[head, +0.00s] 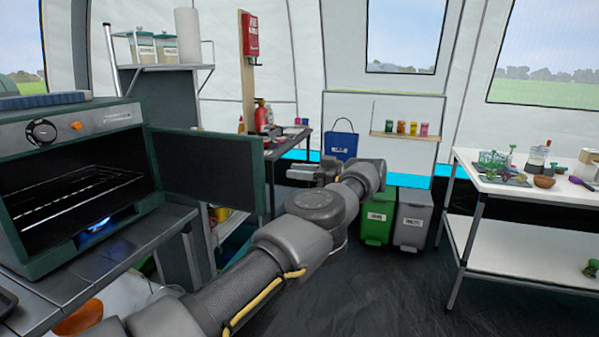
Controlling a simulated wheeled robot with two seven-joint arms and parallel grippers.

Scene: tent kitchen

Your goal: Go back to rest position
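My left arm reaches in from the bottom left and bends back to the left at its far end. My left gripper (296,173) is at that end, in mid-air beyond the oven door, and points left. It is small and seen from the side, so I cannot tell whether its fingers are apart. I see nothing held in it. My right gripper is not in view.
An oven (70,155) stands at the left with its dark door (208,172) swung open toward my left arm. Green (378,216) and grey (412,219) bins stand beyond the arm. A white table (520,187) is at the right. The dark floor (400,295) between is clear.

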